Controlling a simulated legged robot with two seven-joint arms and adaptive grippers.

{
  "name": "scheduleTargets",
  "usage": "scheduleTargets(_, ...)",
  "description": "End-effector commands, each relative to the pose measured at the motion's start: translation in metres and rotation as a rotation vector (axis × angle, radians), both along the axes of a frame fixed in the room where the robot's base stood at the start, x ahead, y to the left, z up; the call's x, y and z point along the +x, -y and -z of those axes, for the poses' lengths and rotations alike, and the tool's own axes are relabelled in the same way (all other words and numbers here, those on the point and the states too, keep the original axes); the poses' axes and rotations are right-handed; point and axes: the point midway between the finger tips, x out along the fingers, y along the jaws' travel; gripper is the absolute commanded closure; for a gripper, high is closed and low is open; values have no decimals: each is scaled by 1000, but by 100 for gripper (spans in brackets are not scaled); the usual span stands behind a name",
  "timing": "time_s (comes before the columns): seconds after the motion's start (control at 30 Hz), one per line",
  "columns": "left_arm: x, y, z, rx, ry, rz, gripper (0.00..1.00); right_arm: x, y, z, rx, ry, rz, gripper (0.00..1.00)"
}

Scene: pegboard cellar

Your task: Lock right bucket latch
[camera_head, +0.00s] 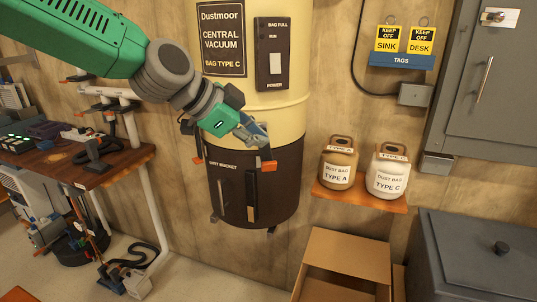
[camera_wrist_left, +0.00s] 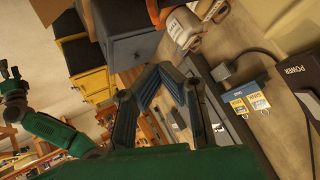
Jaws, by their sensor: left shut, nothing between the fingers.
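The dark brown dirt bucket (camera_head: 285,190) forms the lower part of the cream vacuum drum. The right bucket latch (camera_head: 268,166) shows an orange tab at the bucket's upper right. The left latch (camera_head: 197,160) has a similar orange tab. My left gripper (camera_head: 262,142) is shut and empty, just above the right latch and partly in front of it. I cannot tell whether it touches the latch. Its fingers also show in the left wrist view (camera_wrist_left: 163,75). My right gripper (camera_wrist_left: 10,72) shows small at the left edge there; its opening is unclear.
A wooden shelf (camera_head: 335,194) right of the bucket holds a tan dust bag (camera_head: 338,164) and a white dust bag (camera_head: 388,172). An open cardboard box (camera_head: 347,252) stands below. A workbench (camera_head: 75,176) is at left, and a grey cabinet (camera_head: 482,90) is at right.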

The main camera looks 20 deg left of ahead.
Motion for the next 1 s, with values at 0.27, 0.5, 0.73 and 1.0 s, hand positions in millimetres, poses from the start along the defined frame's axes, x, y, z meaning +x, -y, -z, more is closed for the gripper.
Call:
scheduleTargets(0.27, 22, 12, 39, -2, -4, -3, 100, 0, 0, -8, 0, 0, -1, 60)
scheduleTargets(0.5, 28, 11, 56, 1, 1, 0, 100, 0, 0, -10, 0, 0, -1, 60)
scheduleTargets(0.73, 28, 10, 57, 1, 2, -1, 100, 0, 0, -10, 0, 0, 0, 60)
scheduleTargets(1.0, 31, 9, 60, 13, 25, -1, 100, 0, 0, -5, 0, 0, 0, 60)
